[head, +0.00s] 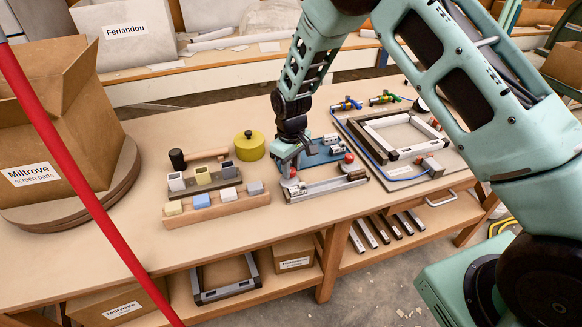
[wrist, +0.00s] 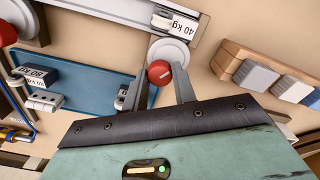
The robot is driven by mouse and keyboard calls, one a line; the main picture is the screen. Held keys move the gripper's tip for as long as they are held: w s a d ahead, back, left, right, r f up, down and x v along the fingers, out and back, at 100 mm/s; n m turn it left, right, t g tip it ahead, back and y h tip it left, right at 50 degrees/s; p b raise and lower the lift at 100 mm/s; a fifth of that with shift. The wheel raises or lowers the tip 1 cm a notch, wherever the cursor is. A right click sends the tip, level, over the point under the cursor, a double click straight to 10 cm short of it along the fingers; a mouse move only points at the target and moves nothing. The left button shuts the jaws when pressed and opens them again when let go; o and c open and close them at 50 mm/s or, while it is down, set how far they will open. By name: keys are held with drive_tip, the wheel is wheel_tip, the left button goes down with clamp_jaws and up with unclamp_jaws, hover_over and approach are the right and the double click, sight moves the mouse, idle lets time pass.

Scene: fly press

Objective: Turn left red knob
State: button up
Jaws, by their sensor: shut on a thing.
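The left red knob (head: 293,172) sits at the left end of a metal rail device (head: 325,187) on the table. In the wrist view this knob (wrist: 159,72) shows between the two fingertips, with a round pale disc and a "40 kg" label just beyond it. My gripper (head: 290,163) is over the knob from above, shut on it; it also shows in the wrist view (wrist: 159,82). A second red knob (head: 349,158) stands to the right; it also shows at the wrist view's left edge (wrist: 8,33).
A blue plate (head: 322,155) with small blocks lies behind the rail. A wooden rack with coloured blocks (head: 202,201) and an olive round pot (head: 250,145) stand to the left. A dark and pale frame (head: 400,137) lies right. The table's front is clear.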

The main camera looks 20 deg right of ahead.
drive_tip(key=m, duration=0.5)
drive_tip(key=shift+m, duration=0.3)
drive_tip(key=m, duration=0.4)
drive_tip(key=shift+m, duration=0.3)
drive_tip(key=o, duration=1)
drive_tip(key=shift+r, duration=0.1)
wheel_tip(320, 180, up, 17)
drive_tip(key=b, duration=0.1)
drive_tip(key=shift+r, duration=0.15)
